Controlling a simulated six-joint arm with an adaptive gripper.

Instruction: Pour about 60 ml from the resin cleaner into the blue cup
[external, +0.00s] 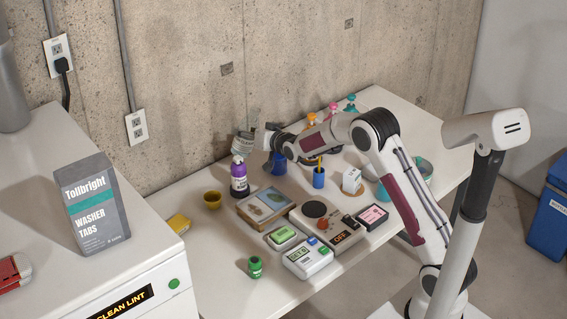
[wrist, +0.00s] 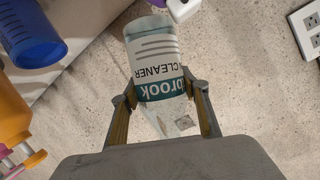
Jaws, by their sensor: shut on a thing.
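My gripper (wrist: 162,108) is shut on the resin cleaner (wrist: 155,60), a clear bottle with a white and teal label reading "brook CLEANER". In the external view the bottle (external: 243,146) is held in the air near the back wall, above and beside a purple bottle. The blue cup (external: 278,163) stands on the table just right of the held bottle, partly hidden by my gripper. It also shows in the wrist view (wrist: 32,38), left of and apart from the bottle. The cup's contents and the liquid level in the bottle cannot be made out.
The purple bottle (external: 239,180) stands close below the held bottle. A smaller blue holder (external: 319,179) with a yellow stick is right of the cup. A wooden tray (external: 256,223) lies in front. Orange (external: 311,120) and pink-capped bottles stand behind.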

